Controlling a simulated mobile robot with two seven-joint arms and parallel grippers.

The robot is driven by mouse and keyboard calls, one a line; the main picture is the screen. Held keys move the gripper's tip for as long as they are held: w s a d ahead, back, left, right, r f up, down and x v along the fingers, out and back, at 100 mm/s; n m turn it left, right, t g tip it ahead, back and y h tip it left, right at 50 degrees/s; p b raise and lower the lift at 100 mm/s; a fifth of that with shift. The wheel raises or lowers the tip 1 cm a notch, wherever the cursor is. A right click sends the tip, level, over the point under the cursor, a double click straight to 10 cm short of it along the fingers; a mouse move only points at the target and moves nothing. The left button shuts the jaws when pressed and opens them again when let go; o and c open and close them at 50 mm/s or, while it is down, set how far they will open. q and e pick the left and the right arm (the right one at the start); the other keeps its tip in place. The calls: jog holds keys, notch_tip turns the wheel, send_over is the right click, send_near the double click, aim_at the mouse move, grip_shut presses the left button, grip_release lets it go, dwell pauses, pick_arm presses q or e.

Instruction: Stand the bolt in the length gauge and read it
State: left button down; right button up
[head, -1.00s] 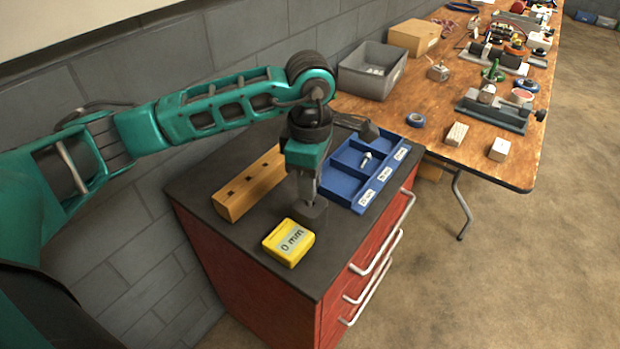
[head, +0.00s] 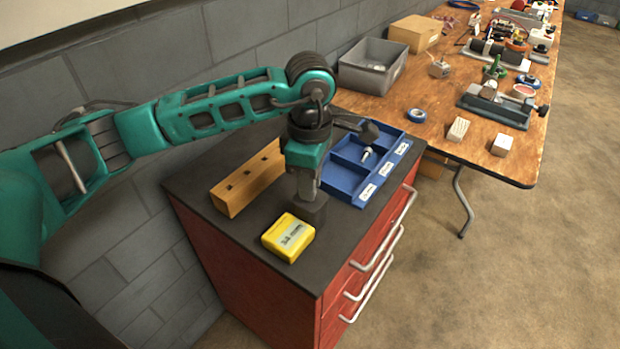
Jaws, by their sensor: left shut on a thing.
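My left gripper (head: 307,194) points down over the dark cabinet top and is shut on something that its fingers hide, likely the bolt. Its tips are at a small dark block (head: 313,213) behind the yellow length gauge readout (head: 288,238). The readout shows a number that looks like 34 mm, though the digits are small. I cannot tell how far the held thing sits in the block. Another small pale bolt (head: 367,153) is in a compartment of the blue tray (head: 366,191), which has labels along its front edge. My right gripper is out of view.
A wooden block with several square holes (head: 233,202) lies left of the gripper. The red drawer cabinet's (head: 268,285) front edge is near the gauge. The workbench to the right holds a grey bin (head: 372,78), blue tape (head: 416,115) and two wooden blocks (head: 457,129).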

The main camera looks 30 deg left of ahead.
pick_arm(q)
jog(key=shift+f+b, duration=0.4)
jog(key=shift+f, duration=0.1)
jog(key=c, duration=0.9)
grip_release()
notch_tip(320, 180, up, 13)
jog(key=shift+p, duration=0.35)
